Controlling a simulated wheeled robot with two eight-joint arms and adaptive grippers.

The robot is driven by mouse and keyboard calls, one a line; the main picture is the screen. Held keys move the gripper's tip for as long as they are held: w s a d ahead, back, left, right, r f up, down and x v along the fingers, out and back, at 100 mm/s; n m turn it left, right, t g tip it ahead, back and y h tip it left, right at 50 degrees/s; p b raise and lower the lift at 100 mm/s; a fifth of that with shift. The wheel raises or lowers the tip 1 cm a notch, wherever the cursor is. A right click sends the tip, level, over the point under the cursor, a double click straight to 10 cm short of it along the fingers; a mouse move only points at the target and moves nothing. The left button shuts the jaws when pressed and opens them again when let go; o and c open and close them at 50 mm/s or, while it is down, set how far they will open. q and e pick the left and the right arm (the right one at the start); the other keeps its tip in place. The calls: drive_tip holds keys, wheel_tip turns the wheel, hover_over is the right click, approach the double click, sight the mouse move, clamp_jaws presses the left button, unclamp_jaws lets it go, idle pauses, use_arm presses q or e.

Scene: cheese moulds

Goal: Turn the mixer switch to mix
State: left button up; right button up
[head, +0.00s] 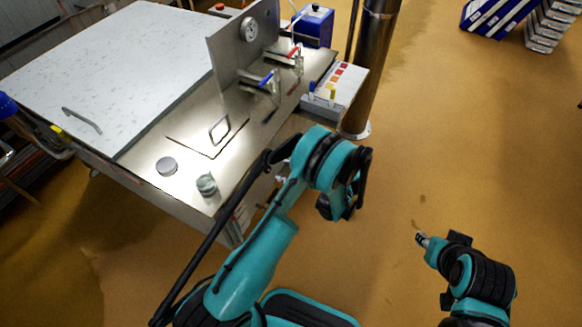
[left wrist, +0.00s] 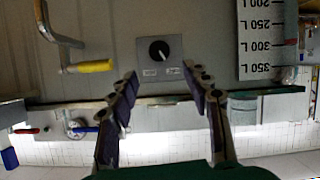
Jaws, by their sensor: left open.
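The mixer switch is a round black knob with a white pointer mark (left wrist: 159,50) on a grey square plate in the left wrist view. Two small labels sit below the knob, too small to read. My left gripper (left wrist: 160,74) is open and empty, its two dark fingers apart below and either side of the plate. The knob lies between their lines, and no finger touches it. In the head view my left arm bends down in the middle, and the switch cannot be made out there. My right arm shows at the lower right, its jaws unclear.
In the left wrist view a yellow-handled lever (left wrist: 90,66) is left of the switch and a white litre scale (left wrist: 258,40) right. In the head view a steel vat table (head: 235,150) carries a gauge panel (head: 230,50).

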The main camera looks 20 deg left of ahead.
sight(270, 170)
use_arm(q)
drive_tip(key=shift+n, duration=0.3)
drive_tip(key=b+x, duration=0.1)
drive_tip(key=x, duration=0.2)
drive_tip(key=f+b+x, duration=0.1)
drive_tip(key=x, duration=0.3)
drive_tip(key=shift+d, duration=0.25)
drive_tip(key=shift+a+b, duration=0.3)
drive_tip(key=shift+a, duration=0.15)
clamp_jaws()
